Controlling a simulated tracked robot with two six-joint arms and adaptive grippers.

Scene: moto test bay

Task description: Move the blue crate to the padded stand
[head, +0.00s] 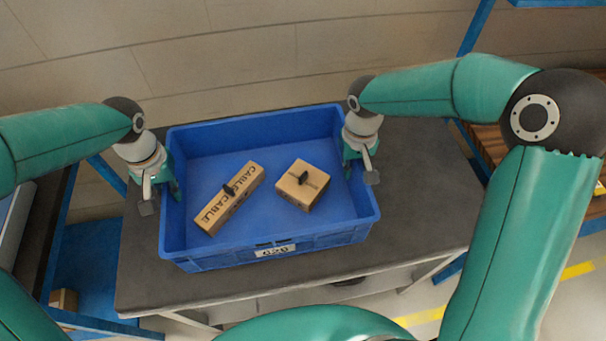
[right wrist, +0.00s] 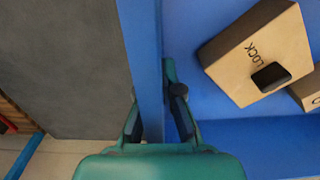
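The blue crate (head: 270,248) is over the dark grey tabletop (head: 420,200) in the head view; I see no clear gap beneath it. Inside lie a long cardboard box marked CABLE (head: 230,200) and a squarer cardboard box (head: 303,187). My left gripper (head: 170,190) is at the crate's left wall, but its finger gap is hidden. My right gripper (head: 352,168) is at the right wall. In the right wrist view its fingers (right wrist: 156,112) straddle the crate wall (right wrist: 147,70), one inside and one outside, closed against it. I cannot tell whether the tabletop is padded.
A blue-framed rack with wooden slats (head: 488,143) stands at the right. Another blue structure (head: 85,250) with a small cardboard box (head: 64,300) is at the lower left. A pale block wall (head: 250,50) is behind the table. Bare tabletop shows right of the crate.

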